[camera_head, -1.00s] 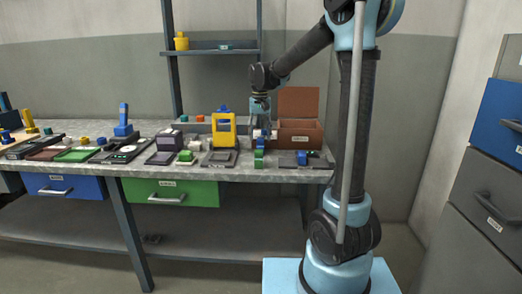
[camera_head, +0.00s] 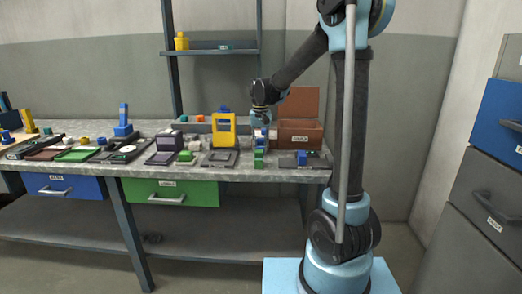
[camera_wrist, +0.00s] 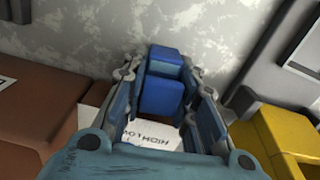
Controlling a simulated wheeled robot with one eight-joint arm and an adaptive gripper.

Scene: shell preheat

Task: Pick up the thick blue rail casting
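A blue block-like casting (camera_head: 260,142) stands at the front of the bench, just above a green piece in the head view. The wrist view shows a blue stepped shape (camera_wrist: 161,96), with a taller near block and a smaller part behind it. My gripper (camera_head: 261,122) points down just above it. In the wrist view the fingers of my gripper (camera_wrist: 163,82) are spread, one on each side of the blue shape. I cannot tell whether they touch it. A white label with dark print (camera_wrist: 150,138) lies below, partly hidden by my gripper.
A brown open box (camera_head: 300,134) stands close on the right and a yellow frame (camera_head: 223,143) close on the left. A green piece (camera_head: 259,158) is in front. A dark plate with a small blue part (camera_head: 302,158) lies to the right.

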